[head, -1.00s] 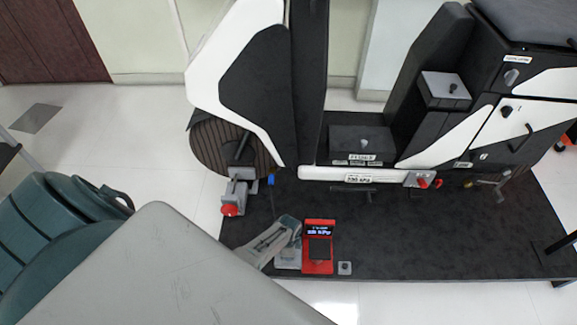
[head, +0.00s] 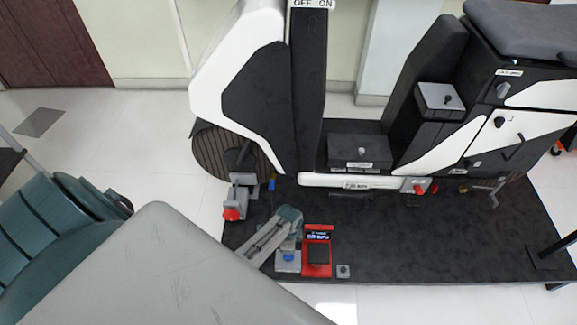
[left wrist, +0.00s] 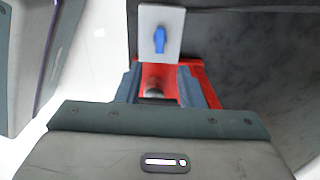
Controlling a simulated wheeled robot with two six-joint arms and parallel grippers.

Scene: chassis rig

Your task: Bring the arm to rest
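My left arm comes in from the lower left in the head view, with its gripper (head: 287,218) above the front edge of the rig's black deck (head: 420,235). In the left wrist view the two fingers of my left gripper (left wrist: 158,82) stand apart with nothing held between them. A red device (head: 318,258) with a lit display sits on the deck just right of the gripper. Its red body (left wrist: 195,70) shows behind the fingers in the wrist view. My right gripper is not in view.
A grey plate with a blue knob (head: 288,257) lies beside the red device; the knob also shows in the wrist view (left wrist: 159,39). A red knob (head: 231,214) is at the deck's left end. The tall white and black rig (head: 258,90) stands behind. The deck's right part is mostly clear.

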